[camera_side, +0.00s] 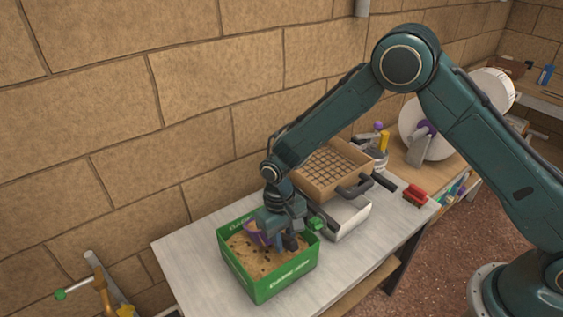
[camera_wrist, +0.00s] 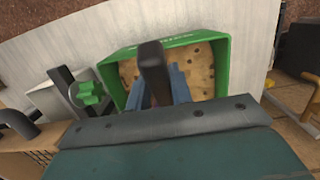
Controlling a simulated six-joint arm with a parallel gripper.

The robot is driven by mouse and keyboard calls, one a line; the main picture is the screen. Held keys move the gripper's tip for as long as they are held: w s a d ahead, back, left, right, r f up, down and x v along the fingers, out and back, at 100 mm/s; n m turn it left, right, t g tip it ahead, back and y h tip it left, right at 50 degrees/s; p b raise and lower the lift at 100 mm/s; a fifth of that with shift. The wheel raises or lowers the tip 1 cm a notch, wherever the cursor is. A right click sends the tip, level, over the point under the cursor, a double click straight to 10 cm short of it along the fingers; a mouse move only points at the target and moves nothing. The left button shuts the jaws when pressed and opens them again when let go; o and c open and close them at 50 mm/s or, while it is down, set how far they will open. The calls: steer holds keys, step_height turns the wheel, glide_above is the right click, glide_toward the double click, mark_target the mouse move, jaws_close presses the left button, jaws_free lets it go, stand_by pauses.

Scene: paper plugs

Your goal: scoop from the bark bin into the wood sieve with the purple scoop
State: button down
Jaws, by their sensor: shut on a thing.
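The green bark bin (camera_side: 287,283) stands on the pale table and holds tan bark with dark bits (camera_side: 262,262). The purple scoop (camera_side: 252,230) shows partly at the bin's left side, beside my gripper (camera_side: 279,242), which is low over the bin. In the wrist view my gripper's blue fingers (camera_wrist: 160,88) are shut on the scoop's dark handle (camera_wrist: 153,62), over the bark in the bin (camera_wrist: 222,70). The scoop's bowl is hidden there. The wood sieve (camera_side: 325,170), a square frame with a grid, sits behind and to the right. Its edge shows at lower left in the wrist view (camera_wrist: 22,140).
A pale box-like stand (camera_side: 345,222) is under the sieve, with a green knob (camera_side: 316,224) close to the bin's right rim. A red brush (camera_side: 415,195) lies near the table's right edge. The wall is close behind. Bare table (camera_side: 190,262) is left of the bin.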

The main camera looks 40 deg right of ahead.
mark_target(293, 240)
steer(key=shift+s+r, duration=0.15)
steer(key=shift+r, duration=2.6)
steer(key=shift+s+f+t, duration=0.15)
steer(key=shift+s+t, duration=0.75)
steer(key=shift+t, duration=0.3)
steer(key=shift+s+f+t, duration=0.15)
steer(key=shift+s+t, duration=0.7)
steer(key=shift+t, duration=0.35)
steer(key=w+d+r, duration=0.3)
steer(key=d+r, duration=0.1)
steer(key=d, duration=0.5)
steer(key=w+d+r, duration=0.3)
steer(key=d+r, duration=0.1)
steer(key=d, duration=0.6)
